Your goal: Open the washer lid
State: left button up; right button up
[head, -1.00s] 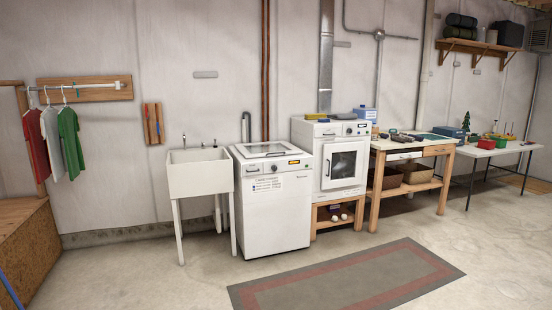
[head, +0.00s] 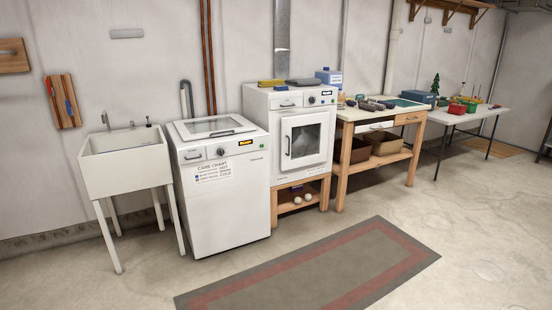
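The washer (head: 232,210) is a white top-loading machine against the back wall, left of the middle in the head view. Its lid (head: 206,126), with a glass panel and a dark handle strip near the front edge, lies shut on top. The front panel has a knob, a small lit orange display and a printed care chart. Neither of my grippers shows in the head view.
A white utility sink (head: 124,167) stands left of the washer. A white dryer (head: 306,140) on a wooden stand is close on its right, then a workbench (head: 372,113). A grey mat with a red border (head: 310,270) lies on the otherwise clear floor in front.

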aim_at(184, 132)
jog(key=i, duration=2.65)
